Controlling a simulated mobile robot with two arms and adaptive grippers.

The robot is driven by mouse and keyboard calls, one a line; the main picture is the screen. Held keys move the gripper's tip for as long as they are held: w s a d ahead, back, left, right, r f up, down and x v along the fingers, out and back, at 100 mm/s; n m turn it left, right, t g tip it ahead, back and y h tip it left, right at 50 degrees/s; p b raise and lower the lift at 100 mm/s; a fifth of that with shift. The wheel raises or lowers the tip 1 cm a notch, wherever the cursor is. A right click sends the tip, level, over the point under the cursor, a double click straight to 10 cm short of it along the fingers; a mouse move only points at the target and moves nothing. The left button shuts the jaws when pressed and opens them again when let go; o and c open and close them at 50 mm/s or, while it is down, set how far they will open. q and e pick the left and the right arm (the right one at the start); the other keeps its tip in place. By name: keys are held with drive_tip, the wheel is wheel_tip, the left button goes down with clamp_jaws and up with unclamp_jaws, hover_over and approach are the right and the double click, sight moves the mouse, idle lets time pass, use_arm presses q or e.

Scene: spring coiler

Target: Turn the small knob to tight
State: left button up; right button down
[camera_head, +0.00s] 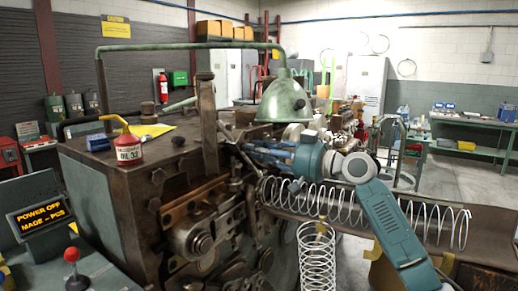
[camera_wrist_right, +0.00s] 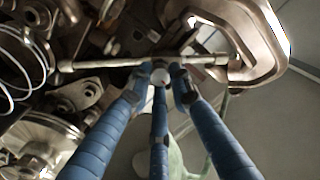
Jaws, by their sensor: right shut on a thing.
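My right gripper (camera_head: 252,150) reaches in from the right, with its blue fingers pointing left at the side of the green-grey coiling machine (camera_head: 110,195). In the right wrist view the fingertips (camera_wrist_right: 160,80) close around the middle of a metal cross-bar (camera_wrist_right: 100,63). A small rounded knob (camera_wrist_right: 160,76) shows between the fingertips at that spot, and the gripper is shut on it. In the head view the knob is hidden behind the fingers, and I cannot read its tight mark. My left gripper is not in view.
A green lamp shade (camera_head: 284,98) hangs just above the hand. A red oil can (camera_head: 128,148) stands on the machine top.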

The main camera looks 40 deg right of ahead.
drive_tip(key=m+p, duration=0.4)
drive_tip(key=m, duration=0.1)
drive_tip(key=m+p, duration=0.4)
drive_tip(key=m, duration=0.1)
drive_tip(key=m+p, duration=0.4)
drive_tip(key=m, duration=0.1)
drive_tip(key=shift+d+r+m, duration=0.1)
drive_tip(key=shift+r+m, duration=0.2)
drive_tip(key=shift+m, duration=0.1)
idle(0.3)
drive_tip(key=c, duration=1.6)
unclamp_jaws()
drive_tip(key=shift+c, duration=0.2)
drive_tip(key=shift+o, duration=0.4)
drive_tip(key=shift+w+f, duration=0.15)
drive_tip(key=shift+f, duration=0.1)
drive_tip(key=v, duration=1.2)
